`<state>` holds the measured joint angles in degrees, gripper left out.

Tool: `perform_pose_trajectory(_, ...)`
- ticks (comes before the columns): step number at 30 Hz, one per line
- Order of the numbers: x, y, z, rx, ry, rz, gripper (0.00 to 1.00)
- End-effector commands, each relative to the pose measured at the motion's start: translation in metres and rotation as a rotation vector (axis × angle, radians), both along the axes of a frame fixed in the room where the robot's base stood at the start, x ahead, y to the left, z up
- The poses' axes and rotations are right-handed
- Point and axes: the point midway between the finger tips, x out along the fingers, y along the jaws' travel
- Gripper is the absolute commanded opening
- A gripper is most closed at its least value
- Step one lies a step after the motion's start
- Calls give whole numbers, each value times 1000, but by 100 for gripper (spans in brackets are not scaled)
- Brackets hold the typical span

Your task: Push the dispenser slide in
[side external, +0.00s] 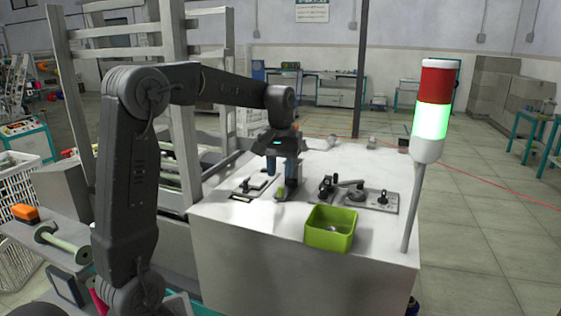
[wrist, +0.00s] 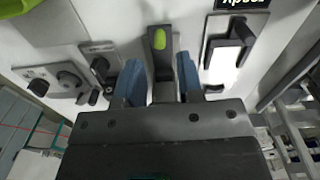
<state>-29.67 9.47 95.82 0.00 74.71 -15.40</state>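The dispenser is a narrow grey block (wrist: 161,65) with a yellow-green tab (wrist: 160,39), seen at the top middle of the wrist view. The tab also shows as a small green spot (side external: 281,190) on the white bench top in the side view. I cannot tell how far the slide sticks out. My gripper (side external: 281,170) points down just above the dispenser. In the wrist view its blue fingers (wrist: 159,80) stand apart, one to each side of the grey block, with nothing visibly held. The lower part of the block is hidden behind the gripper body.
A plate with a black handle (wrist: 238,42) lies beside the dispenser; it also shows in the side view (side external: 243,194). On the other side are plates with knobs and levers (side external: 383,203). A green bin (side external: 330,240) and a signal tower lit green (side external: 430,122) stand near the bench edge.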

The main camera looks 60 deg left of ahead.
Motion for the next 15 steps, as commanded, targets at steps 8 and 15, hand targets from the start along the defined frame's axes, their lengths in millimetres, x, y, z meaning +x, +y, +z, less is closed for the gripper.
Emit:
perform_pose_trajectory(8, 0, 0, -25, -1, 3, -1, 34)
perform_pose_trajectory(15, 0, 0, -45, -1, 3, -1, 34)
